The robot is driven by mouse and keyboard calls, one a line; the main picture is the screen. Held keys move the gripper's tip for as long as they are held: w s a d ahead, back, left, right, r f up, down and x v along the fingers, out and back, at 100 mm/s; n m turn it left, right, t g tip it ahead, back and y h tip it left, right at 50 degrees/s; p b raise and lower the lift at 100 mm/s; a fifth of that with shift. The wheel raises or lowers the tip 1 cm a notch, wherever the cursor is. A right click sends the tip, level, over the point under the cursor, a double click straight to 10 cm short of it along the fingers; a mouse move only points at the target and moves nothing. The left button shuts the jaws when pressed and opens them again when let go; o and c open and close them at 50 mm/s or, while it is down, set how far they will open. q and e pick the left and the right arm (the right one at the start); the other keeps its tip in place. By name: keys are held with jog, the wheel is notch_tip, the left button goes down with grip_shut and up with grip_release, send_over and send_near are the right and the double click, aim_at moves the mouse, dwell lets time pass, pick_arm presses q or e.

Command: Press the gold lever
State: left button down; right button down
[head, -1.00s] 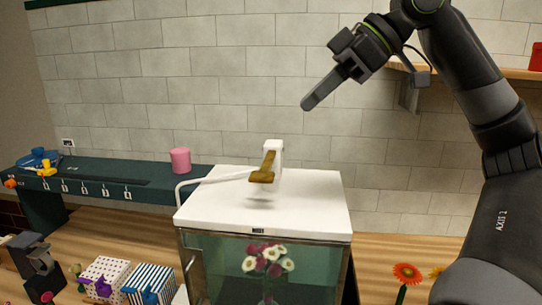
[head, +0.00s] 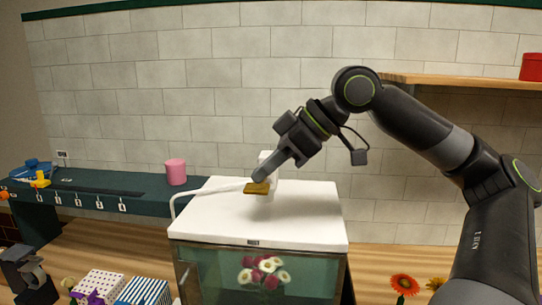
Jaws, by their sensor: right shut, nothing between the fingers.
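The gold lever (head: 257,188) sits on a white post on top of a white-lidded glass cabinet (head: 258,220), and now lies close to flat. My right gripper (head: 260,177) comes down from the upper right, shut and empty. Its fingertips are at the top of the lever and appear to touch it. The gripper partly hides the white post (head: 267,160). My left gripper is not in view.
White and pink flowers (head: 263,272) stand inside the cabinet. A white pipe (head: 205,191) runs along its left side. A pink cup (head: 175,172) stands on the dark green bench at left. A wooden shelf (head: 460,84) is at upper right.

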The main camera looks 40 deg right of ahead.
aim_at(266, 193)
jog(key=shift+w+f, duration=0.1)
jog(key=shift+f, duration=0.2)
jog(key=shift+n+t+h, duration=0.5)
jog(key=shift+t+h, duration=0.1)
jog(key=shift+h, duration=0.1)
jog(key=f+b, duration=0.2)
jog(key=b, duration=0.1)
jog(key=f+b, duration=0.2)
jog(key=shift+s+a, duration=0.2)
jog(key=shift+s, duration=0.05)
jog(key=shift+f+b, duration=0.5)
jog(key=shift+s+a+f, duration=0.1)
